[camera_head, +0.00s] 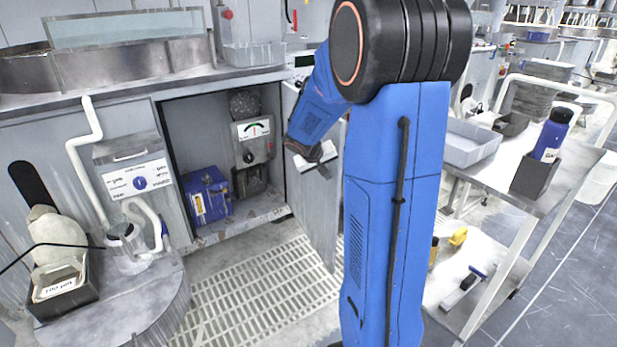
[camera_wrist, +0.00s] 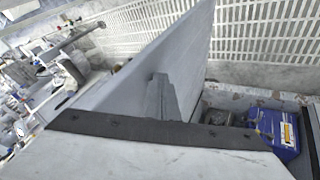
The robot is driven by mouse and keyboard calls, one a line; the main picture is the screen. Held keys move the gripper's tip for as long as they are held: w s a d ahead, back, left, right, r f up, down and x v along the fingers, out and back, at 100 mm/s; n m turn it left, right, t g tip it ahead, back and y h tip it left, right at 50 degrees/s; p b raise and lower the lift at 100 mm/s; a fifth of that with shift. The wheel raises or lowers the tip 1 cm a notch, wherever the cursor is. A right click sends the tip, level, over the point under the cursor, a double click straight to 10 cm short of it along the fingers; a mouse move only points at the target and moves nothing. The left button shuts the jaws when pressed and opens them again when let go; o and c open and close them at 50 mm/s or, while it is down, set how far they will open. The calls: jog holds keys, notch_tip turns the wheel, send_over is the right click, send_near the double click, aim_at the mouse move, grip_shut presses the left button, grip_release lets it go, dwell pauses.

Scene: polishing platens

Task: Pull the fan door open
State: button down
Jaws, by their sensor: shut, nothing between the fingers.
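The fan door (camera_head: 318,205) is a grey panel standing swung out at the right side of an open cabinet bay in the head view. In the wrist view the door (camera_wrist: 185,50) rises as a slanted pale panel behind the fingers. My gripper (camera_head: 324,171) is at the upper part of the door. Its fingers (camera_wrist: 161,88) are shut and empty, close to the panel; I cannot tell whether they touch it. My blue arm hides part of the door's right side in the head view.
Inside the bay are a blue box (camera_head: 207,195) and a gauge unit (camera_head: 253,135). A slatted floor grate (camera_head: 265,290) lies in front. A round platen table (camera_head: 150,310) stands at left, and a cart (camera_head: 545,195) with a tray and bottle at right.

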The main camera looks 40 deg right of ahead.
jog(key=s+d, duration=0.2)
jog(key=d, duration=1.1)
jog(key=shift+s+d, duration=0.3)
jog(key=shift+d, duration=0.05)
jog(key=shift+a, duration=0.1)
